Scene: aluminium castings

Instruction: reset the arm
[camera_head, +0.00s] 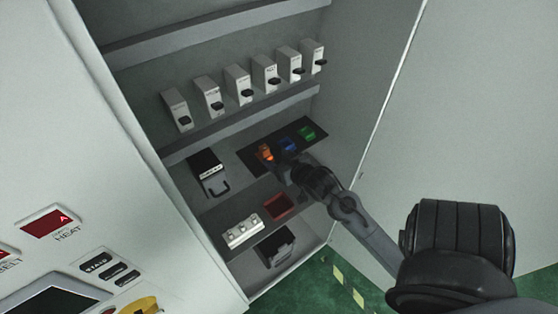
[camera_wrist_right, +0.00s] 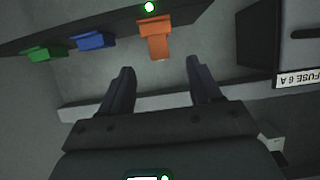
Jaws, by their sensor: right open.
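My right arm (camera_head: 350,208) reaches from the lower right into the open cabinet. My right gripper (camera_head: 283,164) is in front of the dark panel with the orange, blue and green parts, close to the orange one (camera_head: 266,152). In the right wrist view the gripper (camera_wrist_right: 159,85) is open, its two dark fingers apart with nothing between them. The orange part (camera_wrist_right: 155,40) lies beyond the fingertips, apart from them. The blue part (camera_wrist_right: 91,40) and green part (camera_wrist_right: 45,54) are to its left. My left gripper is not in view.
A row of grey breakers (camera_head: 239,84) stands on the rail above. A black fuse unit (camera_head: 208,170) is left of the gripper, a red tray (camera_head: 278,206) and white block (camera_head: 242,232) below. The cabinet door (camera_head: 455,120) stands at right.

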